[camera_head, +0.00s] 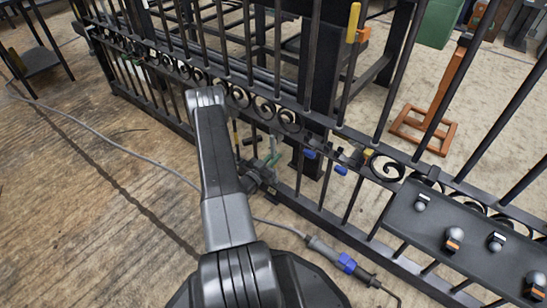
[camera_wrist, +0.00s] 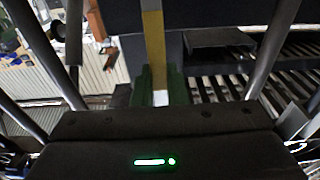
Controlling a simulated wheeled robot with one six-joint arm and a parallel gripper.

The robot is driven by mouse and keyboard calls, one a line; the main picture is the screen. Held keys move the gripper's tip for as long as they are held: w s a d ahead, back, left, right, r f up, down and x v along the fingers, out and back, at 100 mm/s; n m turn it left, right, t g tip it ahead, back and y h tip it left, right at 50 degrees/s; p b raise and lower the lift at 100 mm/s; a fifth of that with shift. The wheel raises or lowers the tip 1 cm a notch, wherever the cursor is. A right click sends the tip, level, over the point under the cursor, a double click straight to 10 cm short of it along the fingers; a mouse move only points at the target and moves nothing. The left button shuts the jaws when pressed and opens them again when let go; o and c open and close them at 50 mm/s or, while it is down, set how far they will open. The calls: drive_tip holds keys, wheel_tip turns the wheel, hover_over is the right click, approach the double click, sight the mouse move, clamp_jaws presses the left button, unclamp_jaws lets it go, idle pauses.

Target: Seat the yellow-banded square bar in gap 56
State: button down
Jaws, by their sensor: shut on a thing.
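My gripper (camera_wrist: 160,85) has green fingers, shut on a square bar (camera_wrist: 153,40) in the wrist view. The bar shows a yellow face and a pale end between the fingers. In the head view my gripper (camera_head: 268,165) is low at the gate's near side, below the scroll rail, partly behind my arm. The held bar cannot be made out clearly there. The black gate (camera_head: 165,57) runs diagonally from upper left to lower right, with upright bars and a row of scrolls. No gap number is legible.
Blue tags (camera_head: 308,154) and a small yellow piece (camera_head: 368,155) sit along the rail. A dark shelf (camera_head: 460,235) with several knobs is at right. A cable with a blue-banded connector (camera_head: 346,263) lies on the floor. An orange stand (camera_head: 440,95) is behind the gate.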

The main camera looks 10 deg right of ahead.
drive_tip(key=shift+f, duration=0.35)
drive_tip(key=shift+w+d+y, duration=0.3)
drive_tip(key=shift+w+d, duration=0.3)
drive_tip(key=shift+d, duration=0.2)
idle(1.2)
drive_tip(key=c, duration=1.4)
unclamp_jaws()
drive_tip(key=shift+o, duration=0.2)
drive_tip(key=p+v, duration=0.4)
drive_tip(key=v, duration=0.9)
drive_tip(key=shift+s+a, duration=0.2)
drive_tip(key=shift+a, duration=0.2)
drive_tip(key=shift+d+r, duration=0.1)
drive_tip(key=shift+r, duration=0.05)
drive_tip(key=b+x, duration=0.4)
drive_tip(key=x, duration=0.9)
